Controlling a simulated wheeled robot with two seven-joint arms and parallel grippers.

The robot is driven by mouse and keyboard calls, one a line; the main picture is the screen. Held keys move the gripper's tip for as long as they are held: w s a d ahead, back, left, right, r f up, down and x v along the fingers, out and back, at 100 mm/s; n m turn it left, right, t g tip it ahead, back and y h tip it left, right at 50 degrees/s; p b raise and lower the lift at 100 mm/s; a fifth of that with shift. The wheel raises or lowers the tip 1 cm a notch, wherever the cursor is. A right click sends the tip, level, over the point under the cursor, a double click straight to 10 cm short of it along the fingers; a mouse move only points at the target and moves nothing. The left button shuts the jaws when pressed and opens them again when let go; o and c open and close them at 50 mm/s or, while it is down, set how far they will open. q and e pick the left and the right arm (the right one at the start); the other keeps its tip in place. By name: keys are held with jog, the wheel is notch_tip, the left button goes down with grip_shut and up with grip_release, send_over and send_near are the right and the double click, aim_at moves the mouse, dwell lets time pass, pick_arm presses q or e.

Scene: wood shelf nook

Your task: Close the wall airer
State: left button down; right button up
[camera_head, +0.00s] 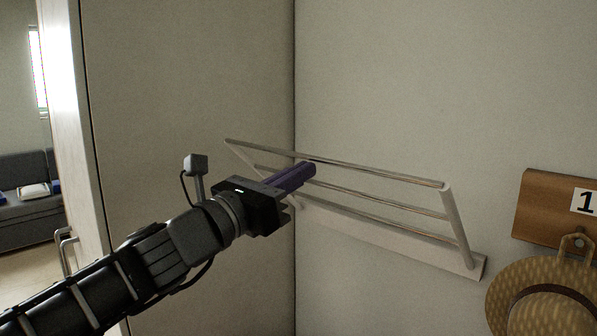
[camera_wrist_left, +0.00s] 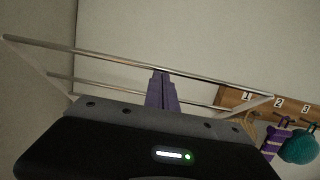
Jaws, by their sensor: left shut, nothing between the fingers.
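The wall airer (camera_head: 385,240) is a white base rail on the wall with a folding frame of thin metal bars. Its frame stands out from the wall, tilted upward, with the outer bar (camera_head: 340,171) farthest out. The bars also show across the left wrist view (camera_wrist_left: 200,72). My left gripper (camera_head: 308,171) has purple fingers that are shut and empty. Its fingertips are at the outer bar, near the middle-left of the frame; I cannot tell if they touch it. The purple fingers show in the left wrist view (camera_wrist_left: 162,90). My right gripper is not in view.
A wooden hook board (camera_head: 540,205) with numbered labels is on the wall at the right, with a straw hat (camera_head: 545,298) hanging from it. A purple striped item (camera_wrist_left: 275,140) and a teal item (camera_wrist_left: 300,147) hang there too. A tall panel (camera_head: 190,80) stands at the left.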

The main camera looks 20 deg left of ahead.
pick_arm(q)
jog(key=shift+g, duration=0.6)
jog(key=w+d+r+p, duration=0.2)
jog(key=w+r+p, duration=0.2)
jog(key=w, duration=0.3)
jog(key=w+d+r+p, duration=0.3)
jog(key=w+r+p, duration=0.1)
jog(key=w+p, duration=0.3)
jog(key=w+d+r+p, duration=0.3)
jog(key=w+r+p, duration=0.2)
jog(key=w, duration=0.3)
jog(key=shift+w+p, duration=0.2)
jog(key=shift+p, duration=0.15)
jog(key=shift+f, duration=0.1)
